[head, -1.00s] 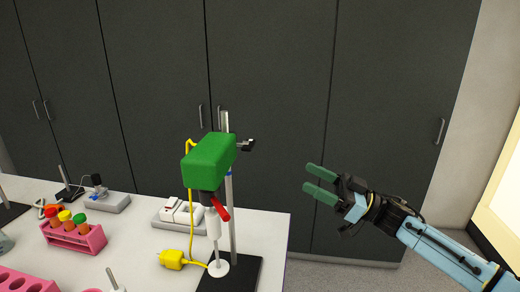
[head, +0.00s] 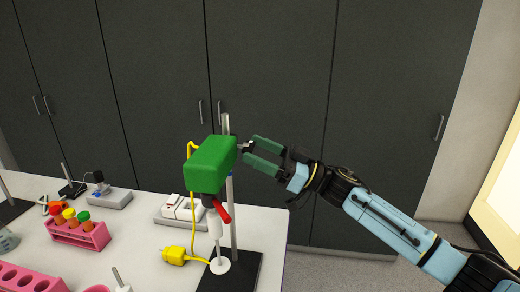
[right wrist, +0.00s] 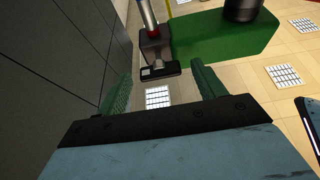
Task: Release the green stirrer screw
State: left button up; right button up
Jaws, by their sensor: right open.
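The green stirrer (head: 211,164) is a green box clamped high on an upright metal rod (head: 232,215). Its dark clamp screw (head: 243,147) sticks out to the right at the top of the rod. My right gripper (head: 252,150) is open beside it, its two green fingers pointing left with tips close to the screw. In the right wrist view the dark flat screw head (right wrist: 158,70) lies ahead, roughly between the open fingertips; I cannot tell whether they touch it. Part of the screw is hidden in the head view. My left gripper is not in view.
Right of the table is free room before dark cabinets (head: 390,110).

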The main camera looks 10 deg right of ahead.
jog(key=c, duration=1)
